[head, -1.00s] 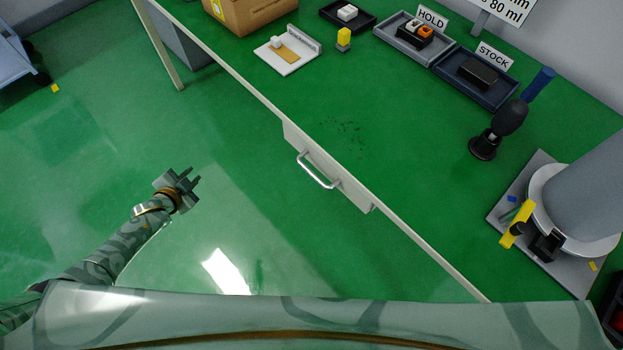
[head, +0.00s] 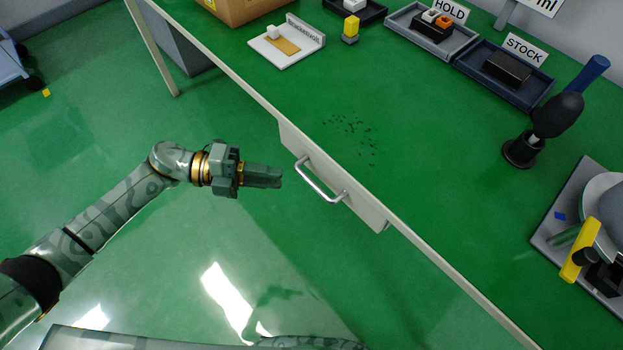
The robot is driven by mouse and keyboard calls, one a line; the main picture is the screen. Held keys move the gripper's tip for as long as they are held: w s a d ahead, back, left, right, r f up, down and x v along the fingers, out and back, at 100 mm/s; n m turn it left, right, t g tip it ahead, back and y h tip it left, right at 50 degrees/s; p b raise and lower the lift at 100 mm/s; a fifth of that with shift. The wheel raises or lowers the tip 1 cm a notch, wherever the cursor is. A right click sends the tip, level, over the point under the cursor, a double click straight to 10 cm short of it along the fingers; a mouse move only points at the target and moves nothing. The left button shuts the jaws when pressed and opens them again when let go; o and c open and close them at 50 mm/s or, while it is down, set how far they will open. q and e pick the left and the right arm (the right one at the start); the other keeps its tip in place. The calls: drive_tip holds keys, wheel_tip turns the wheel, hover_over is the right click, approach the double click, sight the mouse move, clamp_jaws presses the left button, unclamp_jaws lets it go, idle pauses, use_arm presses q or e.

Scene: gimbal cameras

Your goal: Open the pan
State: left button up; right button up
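A pale drawer-like front (head: 365,208), which looks like the pan, sits flush along the bench's near edge and appears closed. A silver bar handle (head: 318,184) is fixed across it. My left gripper (head: 268,177) is to the left of the handle in the picture, pointing toward it and apart from it. Its fingers are seen nearly edge-on and overlap, so the gap between them does not show. It holds nothing that I can see. My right gripper is not in view.
The green bench top (head: 420,170) has dark crumbs (head: 352,130) near the front. A black-handled tool (head: 545,125), a HOLD tray (head: 408,35), a STOCK tray (head: 520,92) and a yellow-topped block (head: 350,28) stand farther back.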

sight(311, 181)
use_arm(q)
drive_tip(key=d, duration=0.2)
drive_tip(key=d+f, duration=0.1)
drive_tip(key=d, duration=0.2)
drive_tip(key=d+b, duration=0.1)
drive_tip(key=d, duration=0.2)
drive_tip(key=shift+d+f, duration=0.15)
drive_tip(key=shift+d, duration=0.05)
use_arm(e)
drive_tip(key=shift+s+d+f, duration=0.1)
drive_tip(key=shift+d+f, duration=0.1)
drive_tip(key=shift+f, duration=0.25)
